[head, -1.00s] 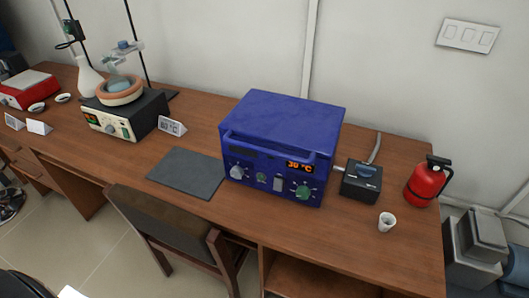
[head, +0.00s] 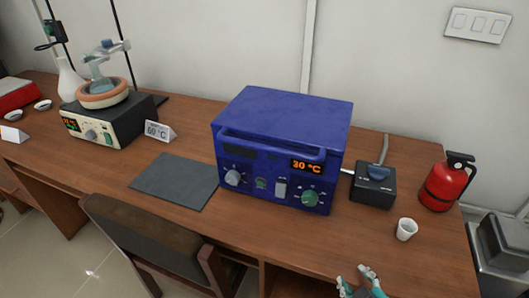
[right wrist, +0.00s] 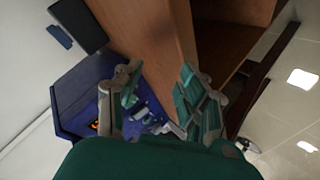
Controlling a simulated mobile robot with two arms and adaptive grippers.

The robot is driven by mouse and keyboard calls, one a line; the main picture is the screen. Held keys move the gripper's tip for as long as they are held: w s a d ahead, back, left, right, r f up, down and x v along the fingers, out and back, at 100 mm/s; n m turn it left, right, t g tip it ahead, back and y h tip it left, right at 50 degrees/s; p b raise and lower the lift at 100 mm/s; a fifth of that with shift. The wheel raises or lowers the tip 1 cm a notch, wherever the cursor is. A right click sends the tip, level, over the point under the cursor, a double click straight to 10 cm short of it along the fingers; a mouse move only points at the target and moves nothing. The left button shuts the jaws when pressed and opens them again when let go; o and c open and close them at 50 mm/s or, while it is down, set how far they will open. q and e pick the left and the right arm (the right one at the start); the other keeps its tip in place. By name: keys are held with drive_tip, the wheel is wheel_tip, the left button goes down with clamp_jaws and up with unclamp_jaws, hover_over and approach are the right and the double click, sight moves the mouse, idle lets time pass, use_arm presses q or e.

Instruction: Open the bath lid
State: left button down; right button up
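The blue bath (head: 270,180) stands on the desk, with a display reading 30 °C and several knobs on its front. Its flat blue lid (head: 285,112) is closed on top. A blue bar handle (head: 272,146) runs along the upper front edge. My right gripper (head: 361,279) is at the bottom edge of the head view, in front of and below the bath, apart from it. In the right wrist view its two teal-and-grey fingers (right wrist: 162,92) are spread with nothing between them. The bath (right wrist: 82,88) shows there partly behind the left finger. My left gripper is not in view.
A black box (head: 373,187) with a blue switch, a white cup (head: 405,229) and a red extinguisher (head: 446,183) stand right of the bath. A dark mat (head: 176,181) lies left. A chair (head: 150,235) stands at the desk front. A stirrer with glassware (head: 105,120) is farther left.

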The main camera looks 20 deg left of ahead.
drive_tip(key=w+a+r+n+t+y, duration=0.3)
drive_tip(key=w+a+r+n, duration=0.1)
drive_tip(key=a+r+n, duration=0.3)
drive_tip(key=n+y, duration=0.7)
drive_tip(key=n, duration=0.2)
approach(266, 146)
drive_tip(key=shift+t, duration=0.3)
drive_tip(key=x, duration=0.6)
drive_tip(key=f+x, duration=0.1)
drive_tip(key=x, duration=0.3)
drive_tip(key=shift+a+f+p, duration=0.1)
drive_tip(key=shift+f+p, duration=0.05)
drive_tip(key=shift+p, duration=0.25)
clamp_jaws()
